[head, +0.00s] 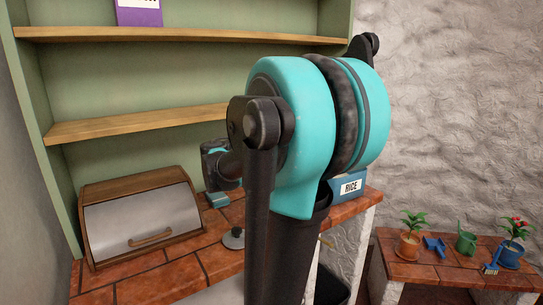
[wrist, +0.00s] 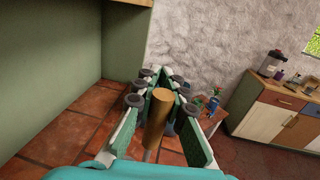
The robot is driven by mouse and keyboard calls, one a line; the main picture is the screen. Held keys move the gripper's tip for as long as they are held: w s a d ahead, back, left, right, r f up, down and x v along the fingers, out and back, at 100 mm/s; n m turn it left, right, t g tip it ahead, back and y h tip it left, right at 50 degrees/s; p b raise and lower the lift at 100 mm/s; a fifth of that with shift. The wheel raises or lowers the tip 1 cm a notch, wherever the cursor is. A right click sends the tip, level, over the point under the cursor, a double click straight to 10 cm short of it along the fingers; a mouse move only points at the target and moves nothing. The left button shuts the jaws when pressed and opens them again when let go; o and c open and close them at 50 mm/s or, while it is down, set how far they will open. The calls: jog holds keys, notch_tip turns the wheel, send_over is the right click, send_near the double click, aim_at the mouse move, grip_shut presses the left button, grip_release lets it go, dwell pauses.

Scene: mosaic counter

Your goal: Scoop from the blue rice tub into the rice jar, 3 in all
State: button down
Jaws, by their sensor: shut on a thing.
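The blue rice tub (head: 349,187), with a white RICE label, stands on the tiled counter right of my arm. My arm covers part of it, and its contents are hidden. In the wrist view, my gripper (wrist: 160,104) is shut on a wooden cylindrical handle (wrist: 157,118) with a thin metal shaft under it. I take this for the scoop; its bowl is out of sight. In the head view the gripper is mostly hidden behind my arm. I cannot make out the rice jar in either view. A grey round lid with a knob (head: 233,239) lies on the counter.
A wooden bread box (head: 141,217) with a grey front stands at the counter's left. Shelves (head: 150,123) rise behind. A low tiled table (head: 455,270) at the right carries potted plants, a watering can and small tools. Tiles in front of the bread box are clear.

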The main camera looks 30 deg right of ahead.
jog(key=s+d+r, duration=0.1)
jog(key=d+r, duration=0.1)
jog(key=d, duration=1.4)
jog(key=d+r, duration=0.2)
jog(key=d, duration=1.4)
notch_tip(320, 180, down, 15)
notch_tip(320, 180, up, 13)
dwell(1.6)
jog(key=shift+r, duration=0.1)
